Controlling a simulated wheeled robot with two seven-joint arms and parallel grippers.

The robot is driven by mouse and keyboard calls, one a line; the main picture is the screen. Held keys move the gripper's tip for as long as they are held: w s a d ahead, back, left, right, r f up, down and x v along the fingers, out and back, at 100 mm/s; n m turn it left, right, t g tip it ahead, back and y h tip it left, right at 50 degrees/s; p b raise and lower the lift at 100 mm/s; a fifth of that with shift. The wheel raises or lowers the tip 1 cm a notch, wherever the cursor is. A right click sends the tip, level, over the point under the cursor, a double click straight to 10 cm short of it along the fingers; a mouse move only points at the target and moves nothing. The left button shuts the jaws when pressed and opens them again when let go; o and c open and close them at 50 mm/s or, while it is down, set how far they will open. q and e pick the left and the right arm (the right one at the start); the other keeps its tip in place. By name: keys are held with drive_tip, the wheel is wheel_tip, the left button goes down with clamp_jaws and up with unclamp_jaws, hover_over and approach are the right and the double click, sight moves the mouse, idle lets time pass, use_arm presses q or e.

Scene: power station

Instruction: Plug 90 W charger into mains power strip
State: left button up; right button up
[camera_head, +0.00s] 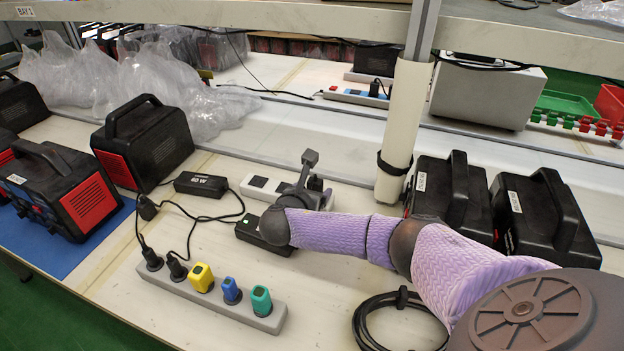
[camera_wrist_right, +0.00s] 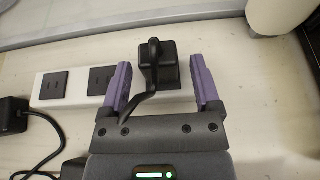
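A white power strip (camera_head: 257,187) lies mid-bench; its left sockets are bare in the right wrist view (camera_wrist_right: 75,87). A black plug (camera_wrist_right: 168,68) with a cord stands at its right part, between my right fingers; I cannot tell how deep it sits. My right gripper (camera_head: 306,170) is open around the plug, with gaps on both sides, as the wrist view (camera_wrist_right: 162,88) shows. A black charger block (camera_head: 262,232) lies in front of the strip, partly behind my arm, its label not readable. A charger marked 60 W (camera_head: 201,184) lies left. My left gripper is not in view.
A grey strip (camera_head: 175,296) in front holds black, yellow, blue and teal plugs. A white post (camera_head: 404,125) stands close behind my right arm. Black cased units (camera_head: 447,190) stand at right, red-sided ones (camera_head: 145,145) at left. A coiled cable (camera_head: 372,322) lies near the front.

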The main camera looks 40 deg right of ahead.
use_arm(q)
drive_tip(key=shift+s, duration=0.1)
use_arm(e)
drive_tip(key=p+v, duration=0.2)
drive_tip(key=v, duration=0.1)
drive_tip(key=p+v, duration=0.1)
drive_tip(key=v, duration=0.1)
drive_tip(key=shift+s+a+r+p, duration=0.1)
drive_tip(key=shift+a+r+p, duration=0.1)
drive_tip(key=shift+r+p, duration=0.25)
drive_tip(key=v, duration=0.2)
drive_tip(key=p+v, duration=0.1)
drive_tip(key=v, duration=0.1)
drive_tip(key=shift+f, duration=0.25)
drive_tip(key=shift+s+a, duration=0.15)
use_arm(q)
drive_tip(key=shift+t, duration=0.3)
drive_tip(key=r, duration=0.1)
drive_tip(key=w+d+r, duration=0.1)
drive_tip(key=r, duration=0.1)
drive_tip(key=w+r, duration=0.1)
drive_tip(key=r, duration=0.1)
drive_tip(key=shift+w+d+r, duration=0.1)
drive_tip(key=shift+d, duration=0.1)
use_arm(e)
drive_tip(key=shift+f, duration=0.1)
